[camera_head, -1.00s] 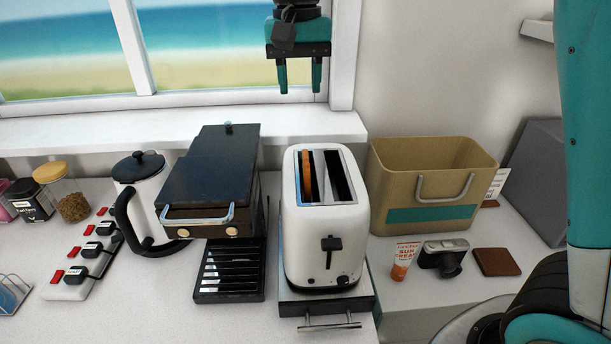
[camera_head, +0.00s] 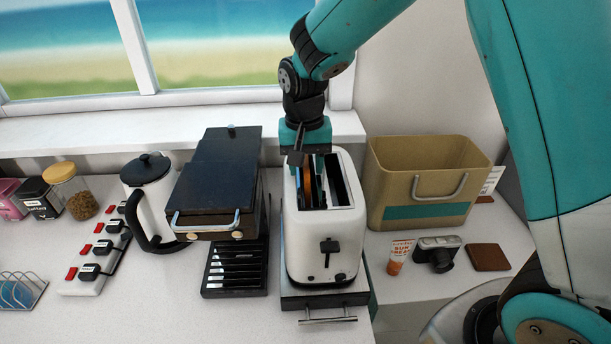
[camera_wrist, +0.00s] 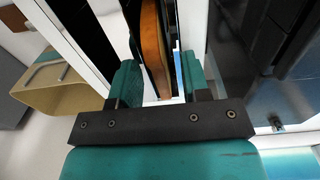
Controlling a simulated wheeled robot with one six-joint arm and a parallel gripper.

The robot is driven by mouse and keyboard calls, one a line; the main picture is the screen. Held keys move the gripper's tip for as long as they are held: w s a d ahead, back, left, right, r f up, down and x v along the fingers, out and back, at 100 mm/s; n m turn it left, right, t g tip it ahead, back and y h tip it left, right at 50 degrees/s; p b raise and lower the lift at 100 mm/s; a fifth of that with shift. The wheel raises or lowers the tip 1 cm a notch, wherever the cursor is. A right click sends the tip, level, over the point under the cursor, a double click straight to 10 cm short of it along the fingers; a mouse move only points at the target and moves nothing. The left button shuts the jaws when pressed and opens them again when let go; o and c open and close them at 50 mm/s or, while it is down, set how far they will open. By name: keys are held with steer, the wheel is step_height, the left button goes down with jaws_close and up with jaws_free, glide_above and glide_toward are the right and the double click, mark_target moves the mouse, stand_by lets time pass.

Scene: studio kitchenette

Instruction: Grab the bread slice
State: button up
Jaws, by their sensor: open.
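The bread slice (camera_head: 308,183) stands on edge in the left slot of the white toaster (camera_head: 327,245), its brown edge showing. My gripper (camera_head: 306,165) is over the rear of the toaster, pointing down at that slot; its fingertips are hard to make out in the head view. In the wrist view my gripper (camera_wrist: 161,82) is open, with one teal finger on each side of the bread slice (camera_wrist: 154,45).
A dark-lidded appliance (camera_head: 213,180) stands close to the toaster's left, with a white kettle (camera_head: 150,195) beyond it. A tan bin (camera_head: 425,175) stands to the right.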

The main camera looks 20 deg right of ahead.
steer(key=shift+f, duration=0.1)
steer(key=shift+c, duration=0.4)
jaws_close()
